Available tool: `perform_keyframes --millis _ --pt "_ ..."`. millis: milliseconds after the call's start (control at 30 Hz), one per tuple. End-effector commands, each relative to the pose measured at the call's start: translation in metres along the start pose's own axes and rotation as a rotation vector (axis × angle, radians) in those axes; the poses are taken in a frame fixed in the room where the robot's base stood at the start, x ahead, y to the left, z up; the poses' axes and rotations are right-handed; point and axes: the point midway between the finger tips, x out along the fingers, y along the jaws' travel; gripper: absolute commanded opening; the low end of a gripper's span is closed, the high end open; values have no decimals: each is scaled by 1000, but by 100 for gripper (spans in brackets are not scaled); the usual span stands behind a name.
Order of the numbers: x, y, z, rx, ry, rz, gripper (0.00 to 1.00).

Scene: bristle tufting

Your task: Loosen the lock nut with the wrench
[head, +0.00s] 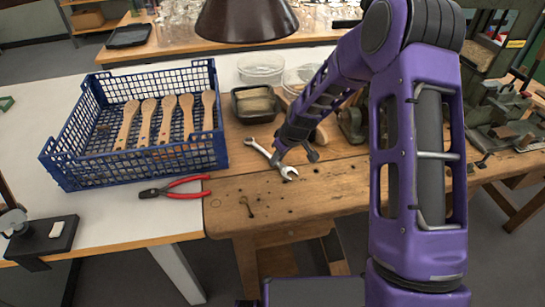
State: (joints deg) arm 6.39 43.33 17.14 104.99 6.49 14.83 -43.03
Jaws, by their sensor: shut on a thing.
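A silver open-ended wrench (258,149) lies slantwise on or just above the wooden bench, right of the blue crate. Its open jaw points to the lower right. My gripper (277,160) is at the lower end of my purple arm and is shut on the wrench near that jaw. The fingertips are small and partly hidden here. I cannot make out the lock nut; a green machine (490,110) with metal fittings stands at the right, partly behind my arm.
A blue crate (140,165) holds several wooden brush handles. Red-handled pliers (185,183) lie before it. A dark tray (255,115), clear round dishes (260,68) and a brown lamp shade (246,20) are beyond the wrench. The bench front (300,205) is mostly clear.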

Motion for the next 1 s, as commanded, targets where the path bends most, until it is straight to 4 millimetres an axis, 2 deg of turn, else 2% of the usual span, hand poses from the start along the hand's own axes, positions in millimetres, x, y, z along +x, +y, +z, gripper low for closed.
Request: perform_keyframes --millis 167,500,600,667,733,1000 --pt "-19 1 -9 -2 5 4 0" --pt "-79 1 -33 -1 4 5 0" --pt "-88 1 -32 17 -2 11 0" --pt "-90 1 -24 46 -9 22 0" --pt "-92 1 -8 103 -19 48 0" --pt "-102 5 74 412 -29 179 0"
